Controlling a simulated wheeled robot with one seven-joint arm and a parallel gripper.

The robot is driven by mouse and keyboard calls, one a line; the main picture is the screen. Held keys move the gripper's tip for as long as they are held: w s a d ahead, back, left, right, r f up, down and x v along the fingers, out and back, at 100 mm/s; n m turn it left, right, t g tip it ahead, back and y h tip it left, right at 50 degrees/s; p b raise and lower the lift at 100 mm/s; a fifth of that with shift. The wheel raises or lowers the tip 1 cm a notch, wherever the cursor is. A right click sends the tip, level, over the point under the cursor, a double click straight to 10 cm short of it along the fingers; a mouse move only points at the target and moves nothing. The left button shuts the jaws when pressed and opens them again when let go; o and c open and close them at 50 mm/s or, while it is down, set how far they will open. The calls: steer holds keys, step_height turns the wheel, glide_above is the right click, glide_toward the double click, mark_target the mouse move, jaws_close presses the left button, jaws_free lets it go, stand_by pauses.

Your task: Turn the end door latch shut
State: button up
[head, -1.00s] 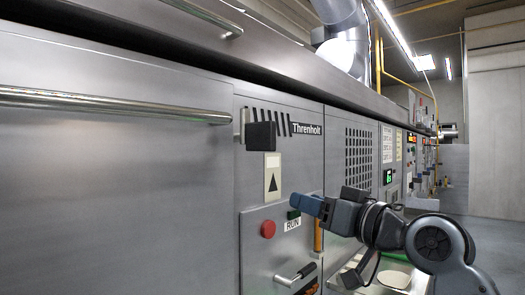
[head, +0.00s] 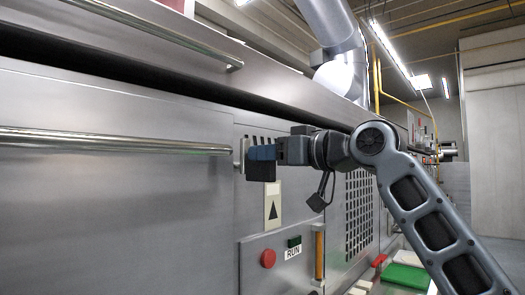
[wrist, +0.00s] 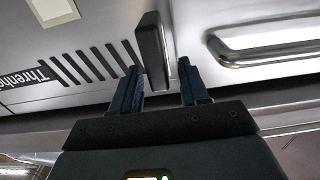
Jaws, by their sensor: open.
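The end door latch is a black block (head: 262,172) on the front of the steel cabinet, at the right end of the door's long bar handle (head: 110,142). My gripper (head: 262,152) is at the latch, and its blue fingers hide the latch's upper part in the head view. In the wrist view my gripper (wrist: 159,66) is open, with one finger on each side of the black latch (wrist: 153,45). Gaps show between the latch and the fingers, the wider one on the right. The door handle (wrist: 265,48) lies to the right there.
Below the latch are an arrow label (head: 272,208), a red button (head: 268,258), a green RUN switch (head: 294,242) and an orange upright handle (head: 319,255). A vent grille (head: 360,212) is to the right. A green board (head: 405,276) lies low at right.

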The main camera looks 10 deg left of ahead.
steer(key=shift+x, duration=0.95)
steer(key=shift+c, duration=0.2)
jaws_close()
